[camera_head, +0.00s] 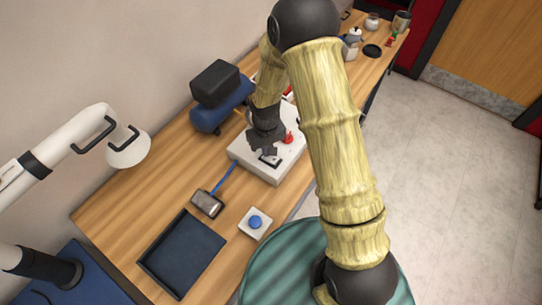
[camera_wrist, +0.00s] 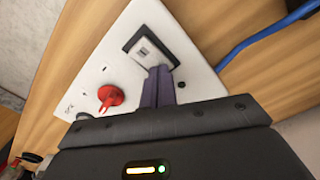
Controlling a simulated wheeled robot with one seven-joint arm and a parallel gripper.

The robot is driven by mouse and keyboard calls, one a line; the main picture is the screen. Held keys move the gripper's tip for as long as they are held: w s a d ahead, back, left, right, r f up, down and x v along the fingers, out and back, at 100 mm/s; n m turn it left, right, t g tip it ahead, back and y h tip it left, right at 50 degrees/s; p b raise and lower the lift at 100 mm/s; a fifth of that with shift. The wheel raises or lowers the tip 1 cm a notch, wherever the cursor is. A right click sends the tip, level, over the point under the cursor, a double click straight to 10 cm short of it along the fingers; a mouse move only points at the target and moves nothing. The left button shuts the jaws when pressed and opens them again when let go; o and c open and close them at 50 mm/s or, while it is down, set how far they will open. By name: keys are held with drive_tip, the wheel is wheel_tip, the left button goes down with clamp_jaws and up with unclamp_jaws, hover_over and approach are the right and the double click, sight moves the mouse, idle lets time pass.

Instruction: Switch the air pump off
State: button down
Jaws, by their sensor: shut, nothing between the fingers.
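A white control box (camera_head: 262,172) lies on the wooden bench, with a red knob (camera_head: 289,137) and a black-framed rocker switch (camera_head: 271,161) on its top. In the wrist view the rocker switch (camera_wrist: 150,52) has a pale rocker and the red knob (camera_wrist: 110,97) is to its left. My gripper (camera_wrist: 160,72) is shut and empty, its dark purple fingertips at the edge of the switch. I cannot tell whether they touch it. A blue tank with a black block (camera_head: 216,85) on top, perhaps the air pump, stands behind the box.
A blue hose (camera_head: 225,174) runs from the box to a small dark device (camera_head: 207,203). A white box with a blue button (camera_head: 255,222) and a dark tray (camera_head: 152,262) are nearer. A white lamp-like arm (camera_head: 80,130) stands at left.

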wheel_tip(320, 180, up, 7)
drive_tip(key=p, duration=0.4)
drive_tip(key=shift+f, duration=0.2)
idle(0.4)
drive_tip(key=s+d+r+m+t+b, duration=0.2)
drive_tip(key=s+d+r+m+b, duration=0.1)
drive_tip(key=s+d+r, duration=0.9)
wheel_tip(320, 180, up, 2)
drive_tip(key=shift+s+d+r+m+t, duration=0.2)
drive_tip(key=shift+s+d+m+t, duration=0.1)
drive_tip(key=shift+d+m, duration=0.45)
